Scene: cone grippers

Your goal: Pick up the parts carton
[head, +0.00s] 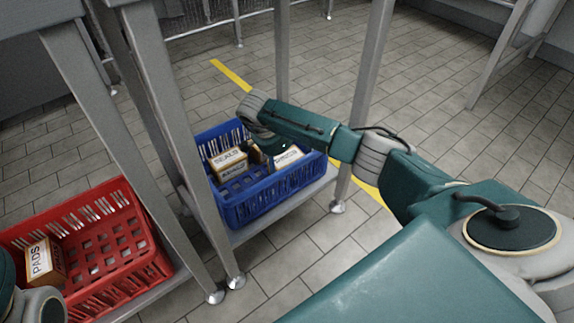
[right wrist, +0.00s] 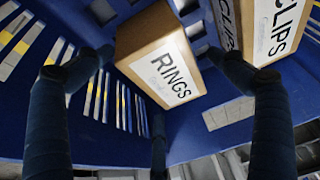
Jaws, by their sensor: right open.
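No label that I can read says "parts". In the right wrist view, a brown carton with a white RINGS label (right wrist: 168,68) lies in the blue crate. A CLIPS carton (right wrist: 272,38) is beside it at the right. My right gripper (right wrist: 156,72) is open, its fingers spread on either side of the RINGS carton; contact cannot be told. In the head view, the right gripper (head: 266,146) reaches down into the blue crate (head: 250,212), partly hidden by its own wrist. A SEALS carton (head: 229,159) lies left of it and a labelled carton (head: 288,157) right of it. My left gripper's fingers do not show.
The blue crate stands on a low grey shelf (head: 285,220) between metal legs (head: 362,100). A red crate (head: 125,255) with a PADS carton (head: 43,261) stands at the lower left. Tiled floor (head: 440,90) is clear at the upper right.

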